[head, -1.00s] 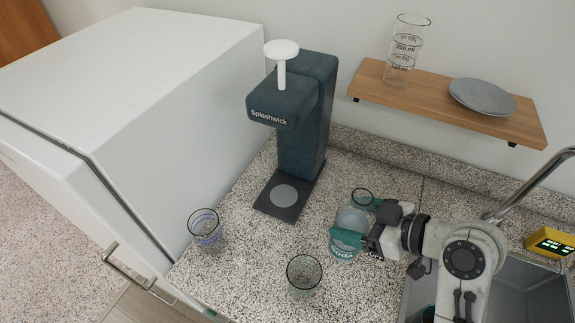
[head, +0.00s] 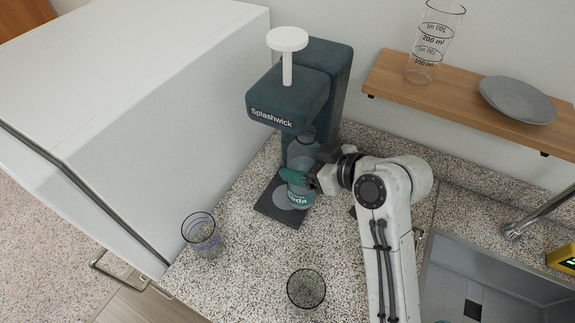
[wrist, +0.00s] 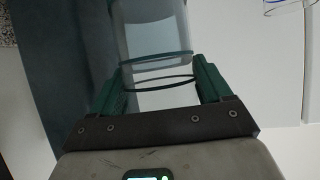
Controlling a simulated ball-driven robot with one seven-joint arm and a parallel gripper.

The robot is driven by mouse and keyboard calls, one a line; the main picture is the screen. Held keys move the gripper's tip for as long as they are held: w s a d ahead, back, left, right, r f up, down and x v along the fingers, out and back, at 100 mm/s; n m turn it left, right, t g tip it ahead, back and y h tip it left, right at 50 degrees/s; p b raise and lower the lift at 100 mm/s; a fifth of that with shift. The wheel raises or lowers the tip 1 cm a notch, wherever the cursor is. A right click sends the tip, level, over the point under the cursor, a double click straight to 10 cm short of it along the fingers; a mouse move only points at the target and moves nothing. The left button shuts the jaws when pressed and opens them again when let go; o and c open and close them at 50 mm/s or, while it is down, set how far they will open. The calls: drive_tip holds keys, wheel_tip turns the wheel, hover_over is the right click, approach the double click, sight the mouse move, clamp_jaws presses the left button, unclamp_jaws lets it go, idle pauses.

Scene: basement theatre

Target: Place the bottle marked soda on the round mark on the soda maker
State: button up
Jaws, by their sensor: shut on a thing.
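The dark teal soda maker (head: 327,75), lettered Splashwick, stands at the back of the counter. Its dark base plate with the grey round mark (head: 279,196) lies under its head. The clear bottle marked soda (head: 300,197) is upright over the base plate, partly covering the round mark; I cannot tell whether it touches the plate. My gripper (head: 302,178) is shut around the bottle's middle from the right. In the wrist view the bottle (wrist: 150,35) shows between the two green fingers (wrist: 158,82).
A glass with blue bands (head: 201,233) stands at the counter's left edge. Another glass (head: 306,289) stands at the front. A shelf (head: 450,96) with a measuring cylinder (head: 434,40) and grey plate (head: 517,99) is at right. A sink (head: 490,285) lies below.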

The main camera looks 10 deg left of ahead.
drive_tip(key=b+x, duration=0.1)
drive_tip(key=x, duration=0.1)
drive_tip(key=b+x, duration=0.2)
drive_tip(key=x, duration=0.1)
drive_tip(key=shift+f+b, duration=0.3)
drive_tip(key=shift+f, duration=0.25)
drive_tip(key=o, duration=1.5)
drive_tip(key=shift+f, duration=0.1)
